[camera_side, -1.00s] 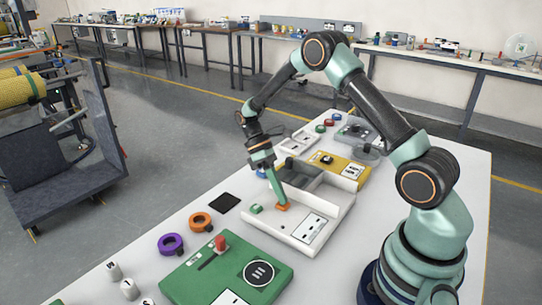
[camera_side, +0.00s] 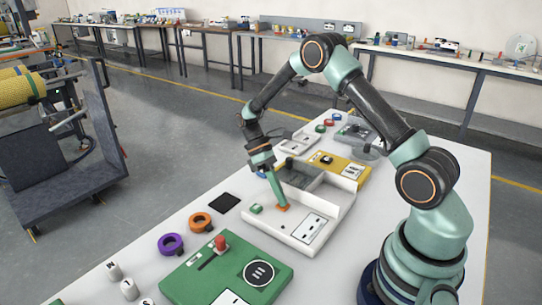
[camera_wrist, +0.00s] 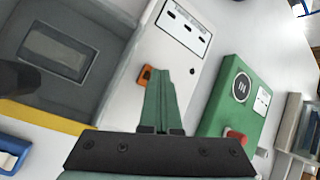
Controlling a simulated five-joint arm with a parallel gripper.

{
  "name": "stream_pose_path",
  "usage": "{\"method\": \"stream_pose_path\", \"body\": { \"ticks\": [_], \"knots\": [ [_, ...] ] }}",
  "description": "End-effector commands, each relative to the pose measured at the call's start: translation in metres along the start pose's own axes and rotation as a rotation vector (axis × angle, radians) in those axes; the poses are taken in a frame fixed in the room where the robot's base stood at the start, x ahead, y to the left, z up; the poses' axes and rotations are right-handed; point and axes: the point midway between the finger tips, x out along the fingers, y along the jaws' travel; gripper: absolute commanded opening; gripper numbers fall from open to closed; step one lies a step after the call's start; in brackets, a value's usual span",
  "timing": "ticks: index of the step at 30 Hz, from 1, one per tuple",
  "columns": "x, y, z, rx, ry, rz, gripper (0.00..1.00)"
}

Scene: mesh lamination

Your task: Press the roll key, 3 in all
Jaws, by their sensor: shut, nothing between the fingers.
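A white machine (camera_side: 286,232) with a grey tray section stands mid-table. Its front deck carries an orange key (camera_side: 281,208) and a green key (camera_side: 256,208). Which one is the roll key, I cannot read. My gripper (camera_side: 284,203) is shut and empty, pointing down with its tips at the orange key; I cannot tell whether they touch it. In the wrist view my shut green fingers (camera_wrist: 160,72) lie beside the orange key (camera_wrist: 145,75) and cover part of it. The green key is not seen there.
A green box (camera_side: 226,270) with a red knob stands in front, beside orange (camera_side: 201,221) and purple (camera_side: 171,244) rings. A black square (camera_side: 224,202) lies left of the machine. A yellow unit (camera_side: 345,169) is behind. Small white cylinders stand at the front left.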

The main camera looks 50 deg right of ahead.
Motion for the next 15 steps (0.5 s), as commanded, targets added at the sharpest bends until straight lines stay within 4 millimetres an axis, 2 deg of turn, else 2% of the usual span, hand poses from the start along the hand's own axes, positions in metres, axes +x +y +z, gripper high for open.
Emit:
{"method": "stream_pose_path", "body": {
  "ticks": [15],
  "knots": [
    [-0.013, -0.007, 0.008, 0.000, -0.001, 0.000, 0.00]
  ]
}}
